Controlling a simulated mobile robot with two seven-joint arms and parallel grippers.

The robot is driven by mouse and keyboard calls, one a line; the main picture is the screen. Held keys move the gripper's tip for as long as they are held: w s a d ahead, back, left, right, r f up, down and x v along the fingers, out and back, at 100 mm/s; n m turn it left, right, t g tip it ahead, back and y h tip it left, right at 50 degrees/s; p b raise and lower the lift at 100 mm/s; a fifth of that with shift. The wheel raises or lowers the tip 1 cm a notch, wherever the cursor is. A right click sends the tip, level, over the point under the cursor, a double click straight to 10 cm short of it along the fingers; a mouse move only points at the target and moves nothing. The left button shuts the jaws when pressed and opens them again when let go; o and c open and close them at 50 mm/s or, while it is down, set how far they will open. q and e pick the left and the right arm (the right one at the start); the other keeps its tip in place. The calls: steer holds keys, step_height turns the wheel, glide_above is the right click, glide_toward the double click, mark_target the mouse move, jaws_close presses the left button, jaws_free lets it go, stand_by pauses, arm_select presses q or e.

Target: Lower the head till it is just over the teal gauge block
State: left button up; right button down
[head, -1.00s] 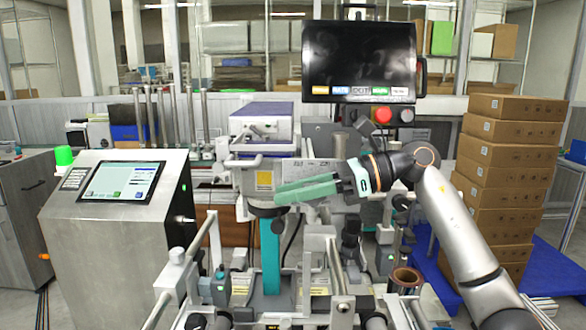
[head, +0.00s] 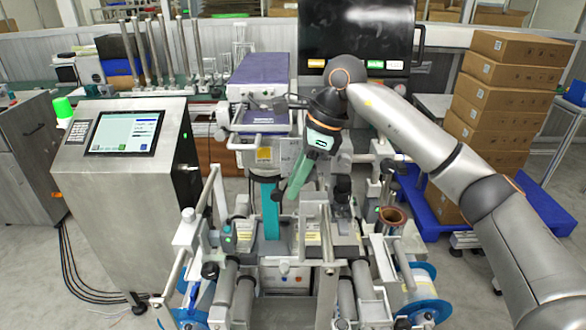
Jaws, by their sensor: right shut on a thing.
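The machine's head (head: 262,118), a grey unit with a purple top, stands at the middle of the head view. The teal gauge block (head: 270,208) stands upright below it, a tall narrow bar. Its top is close under the head's dark underside, and I cannot tell how wide the gap is. My right gripper (head: 293,192), with green fingers, is to the right of the block and points down and slightly left. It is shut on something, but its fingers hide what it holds. My left gripper is out of view.
A steel console with a screen (head: 126,132) stands at left. Rollers and blue reels (head: 418,290) fill the lower front. Stacked cartons (head: 508,100) stand at right on a blue pallet.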

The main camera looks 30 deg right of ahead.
steer(key=h, duration=0.1)
steer(key=g+h, duration=0.1)
steer(key=h, duration=0.1)
steer(key=shift+s+d+r+g, duration=0.1)
steer(key=shift+s+d+g, duration=0.1)
steer(key=shift+g, duration=0.1)
steer(key=shift+s+d+g+h, duration=0.15)
steer(key=shift+d+g+h, duration=0.2)
steer(key=shift+h, duration=0.6)
steer(key=shift+s+d+g+h, duration=0.15)
steer(key=shift+g+h, duration=0.3)
steer(key=shift+h, duration=0.5)
steer(key=shift+d, duration=0.15)
steer(key=c, duration=1)
jaws_free()
steer(key=shift+o, duration=1.1)
steer(key=shift+s, duration=0.3)
steer(key=shift+w, duration=0.15)
steer(key=v, duration=1.2)
steer(key=shift+w+a, duration=0.2)
steer(key=shift+a, duration=0.1)
